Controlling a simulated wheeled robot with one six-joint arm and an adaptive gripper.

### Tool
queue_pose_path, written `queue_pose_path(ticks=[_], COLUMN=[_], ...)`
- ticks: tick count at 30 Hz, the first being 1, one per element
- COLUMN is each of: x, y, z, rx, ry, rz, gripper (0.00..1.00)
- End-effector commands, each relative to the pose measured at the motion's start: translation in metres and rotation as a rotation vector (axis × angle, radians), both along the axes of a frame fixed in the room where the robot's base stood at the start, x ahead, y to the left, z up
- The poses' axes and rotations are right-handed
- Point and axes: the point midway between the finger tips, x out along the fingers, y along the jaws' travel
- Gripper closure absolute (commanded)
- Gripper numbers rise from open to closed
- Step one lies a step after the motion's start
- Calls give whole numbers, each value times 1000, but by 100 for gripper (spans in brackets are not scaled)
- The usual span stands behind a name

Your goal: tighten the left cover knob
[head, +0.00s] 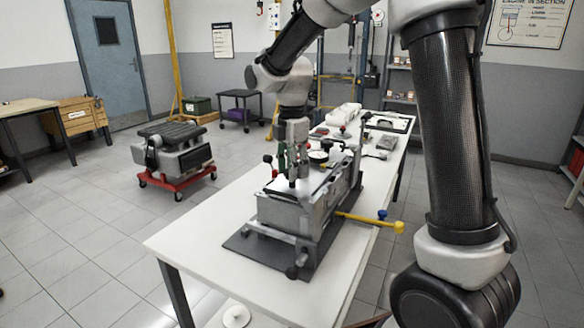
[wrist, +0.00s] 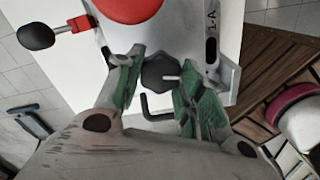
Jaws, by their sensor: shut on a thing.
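My gripper is shut on this knob, with one finger on each side. In the head view my gripper (head: 292,182) points down over the top of the grey engine block (head: 284,214) on the white table. The knob is hidden there by the fingers. I cannot tell from the pictures whether it is the left one.
A black bent rod (wrist: 150,108) lies close below the knob. A metal bracket marked 1-A (wrist: 212,42), a red round part (wrist: 128,8) and a black-ended lever (wrist: 38,36) are near. A yellow bar (head: 370,220) sticks out past the table (head: 190,240). The table's near left is clear.

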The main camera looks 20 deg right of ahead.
Motion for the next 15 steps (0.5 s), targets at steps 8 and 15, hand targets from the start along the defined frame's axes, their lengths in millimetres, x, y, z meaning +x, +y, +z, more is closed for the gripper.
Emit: queue_pose_path(ticks=[8,15], x=[0,1], y=[0,0], z=[0,0], rx=[0,0], ry=[0,0], rz=[-259,-488], gripper=[86,86])
